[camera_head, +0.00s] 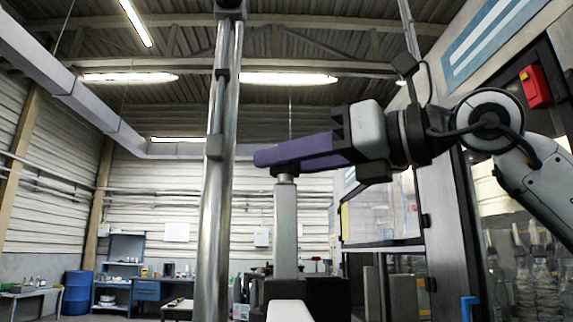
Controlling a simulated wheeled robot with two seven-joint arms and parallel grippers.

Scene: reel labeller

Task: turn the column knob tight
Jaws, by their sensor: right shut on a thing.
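My right gripper (270,157) reaches in from the right with its long purple fingers pointing left, nearly level. The fingers are shut on the column knob at the top of a grey upright column (286,232). The knob is mostly hidden by the fingers; only a small pale neck shows just below them. I cannot see how far the knob is turned. My left gripper is not in view.
A tall pair of shiny metal posts (215,230) with dark clamps stands just left of the fingertips. A machine cabinet with a red box (536,87) stands at right. Dark equipment (325,297) sits low beside the column. A blue workbench (150,290) is far back.

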